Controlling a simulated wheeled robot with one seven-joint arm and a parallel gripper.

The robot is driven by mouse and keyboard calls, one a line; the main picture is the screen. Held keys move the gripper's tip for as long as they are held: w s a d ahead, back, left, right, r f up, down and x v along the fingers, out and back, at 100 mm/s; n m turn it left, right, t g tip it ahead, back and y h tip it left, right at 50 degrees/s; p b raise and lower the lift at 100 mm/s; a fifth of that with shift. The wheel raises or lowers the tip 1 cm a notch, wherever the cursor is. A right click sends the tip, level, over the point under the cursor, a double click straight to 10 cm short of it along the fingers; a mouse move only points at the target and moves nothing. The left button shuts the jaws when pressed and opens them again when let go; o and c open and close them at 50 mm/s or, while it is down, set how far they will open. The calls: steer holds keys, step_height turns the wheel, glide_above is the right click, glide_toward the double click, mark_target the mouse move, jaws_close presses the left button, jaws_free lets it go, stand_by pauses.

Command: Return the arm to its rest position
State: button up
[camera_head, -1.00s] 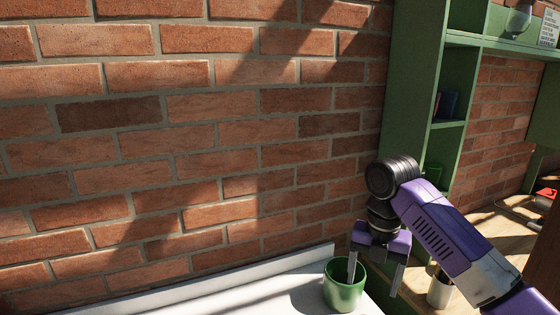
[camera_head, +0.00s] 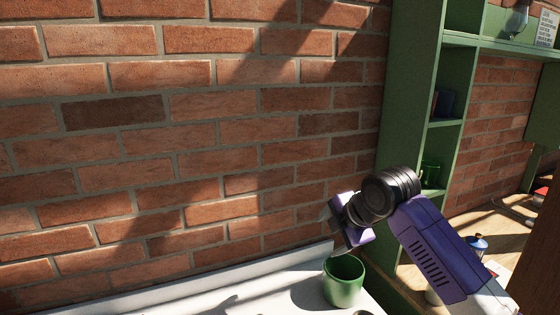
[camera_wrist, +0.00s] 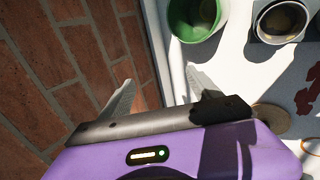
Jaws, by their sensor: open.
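My gripper (camera_head: 332,232) is above the white table top, tilted so that its fingers point left toward the brick wall. In the wrist view the two fingers (camera_wrist: 158,82) stand apart with nothing between them. The green pot (camera_head: 343,283) stands upright on the white surface below my gripper, apart from it. It also shows in the wrist view (camera_wrist: 181,18), cut off by the top edge. My purple arm reaches in from the lower right and hides part of the shelf area.
The brick wall (camera_head: 160,140) lies close behind the white table top (camera_head: 225,298). A green shelf unit (camera_head: 405,120) stands to the right. A blue-topped object (camera_head: 477,243) stands at the right.

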steer(key=s+a+m+t+y, duration=0.1)
steer(key=a+m+t+y, duration=0.2)
steer(key=a+m+t, duration=0.3)
steer(key=s+f+m+t, duration=0.2)
steer(key=s+m+t, duration=0.1)
steer(key=s+m, duration=0.45)
steer(key=s+d+f+m+h+b, duration=0.1)
steer(key=s+d+f+m+h, duration=0.1)
steer(key=s, duration=1.4)
steer(key=s+d+f+m+g+h+b, duration=0.1)
steer(key=s+d+f+m, duration=0.3)
steer(key=s, duration=1.2)
steer(key=s+d+f+m+h+b, duration=0.1)
steer(key=s+d+f+m+h, duration=0.2)
steer(key=s+d+f, duration=0.4)
steer(key=s, duration=0.9)
steer(key=shift+s+d, duration=0.2)
steer(key=shift+d, duration=0.1)
